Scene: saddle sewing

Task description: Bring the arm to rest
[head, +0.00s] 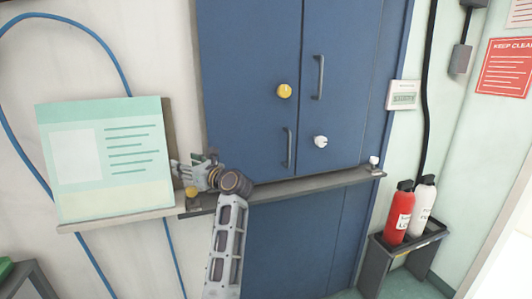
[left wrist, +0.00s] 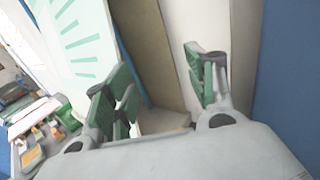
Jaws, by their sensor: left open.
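My left arm rises from the bottom of the head view, in front of the blue cabinet (head: 340,70). My left gripper (head: 184,172) is at the narrow ledge (head: 310,185), left of the cabinet doors, and points left towards the pale green board (head: 100,150). In the left wrist view, the two green-padded fingers (left wrist: 155,80) stand well apart with nothing between them. The pale board (left wrist: 85,45) is beyond them at upper left. Whether the gripper touches the ledge or the board, I cannot tell. My right gripper is not in view.
Red (head: 398,215) and white (head: 423,207) extinguishers stand on a dark stand (head: 376,255) at right.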

